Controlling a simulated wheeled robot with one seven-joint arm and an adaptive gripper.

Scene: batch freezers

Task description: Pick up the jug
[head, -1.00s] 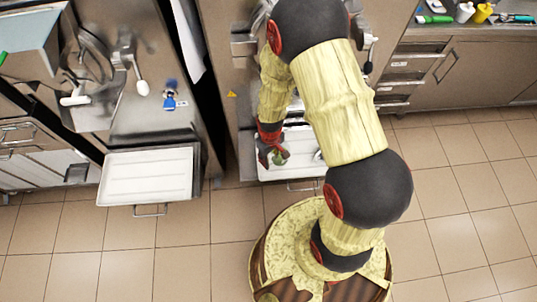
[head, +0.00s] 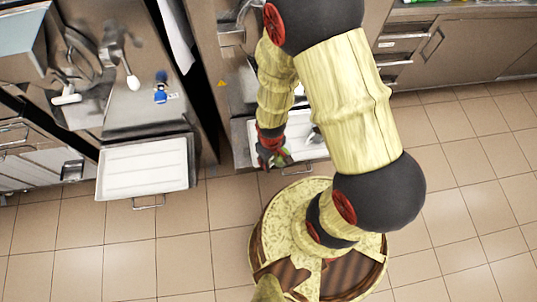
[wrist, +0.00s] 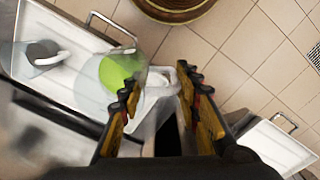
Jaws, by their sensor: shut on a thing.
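The jug (wrist: 124,70) is clear with bright green contents. It shows in the wrist view just beyond my fingertips, over the white tray. My gripper (wrist: 160,86) is shut on the jug's pale handle side, one finger on each side of it. The fingers and arm hide most of the jug there. I cannot tell whether its base touches the tray.
The white tray (wrist: 62,88) under the jug has a raised rim, a wire handle and a grey fitting (wrist: 42,52). A second white tray (head: 145,168) juts out at the left machine. A blue and white item (head: 161,88) stands on that machine. The tiled floor is clear.

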